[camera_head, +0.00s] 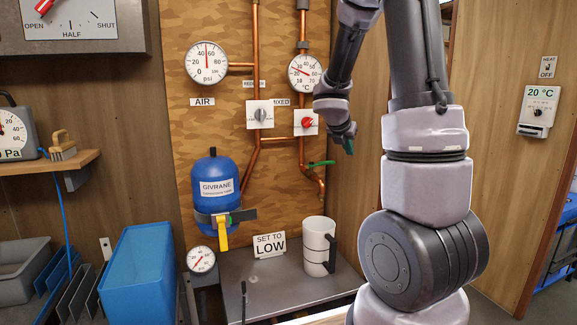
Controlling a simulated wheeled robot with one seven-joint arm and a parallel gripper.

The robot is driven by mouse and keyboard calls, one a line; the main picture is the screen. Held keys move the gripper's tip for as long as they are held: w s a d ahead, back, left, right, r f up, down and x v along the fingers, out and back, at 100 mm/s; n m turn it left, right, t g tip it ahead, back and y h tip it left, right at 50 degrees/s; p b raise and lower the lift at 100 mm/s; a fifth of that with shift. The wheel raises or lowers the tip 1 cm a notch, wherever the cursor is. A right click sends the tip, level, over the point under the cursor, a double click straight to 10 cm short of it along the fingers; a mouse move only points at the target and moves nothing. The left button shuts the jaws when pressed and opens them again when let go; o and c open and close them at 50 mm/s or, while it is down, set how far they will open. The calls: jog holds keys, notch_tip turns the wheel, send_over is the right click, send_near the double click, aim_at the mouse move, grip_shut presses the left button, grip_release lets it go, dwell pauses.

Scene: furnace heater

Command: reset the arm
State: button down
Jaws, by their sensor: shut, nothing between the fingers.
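My arm (425,150) rises on the right side of the view and bends down at the top. My gripper (349,147) hangs at the end of it, pointing down, right of the pipe board. It is small and partly dark in this view. It looks shut, and I see nothing held in it. It appears close to the green tap handle (321,163) in the picture, with a gap between them. Whether it touches the wall behind cannot be told.
The board carries copper pipes (256,60), two gauges (206,63), a grey knob (260,114) and a red knob (307,122). A blue tank (214,188), a LOW sign (270,245) and a white mug (318,245) are below. A thermostat (539,111) is at right.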

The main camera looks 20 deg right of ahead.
jog(key=s+a+r+m+y, duration=0.4)
jog(key=s+a+m, duration=0.6)
jog(key=m, duration=0.5)
jog(key=s+a+r+m+t+y, duration=0.1)
jog(key=s+a+r+m+y, duration=0.3)
jog(key=s+a+r+m, duration=0.4)
jog(key=s+a+m, duration=0.2)
jog(key=s+m, duration=0.4)
jog(key=m, duration=0.1)
jog(key=shift+s+a+y, duration=0.25)
jog(key=shift+a+y, duration=0.05)
jog(key=shift+y, duration=0.1)
jog(key=shift+r, duration=0.1)
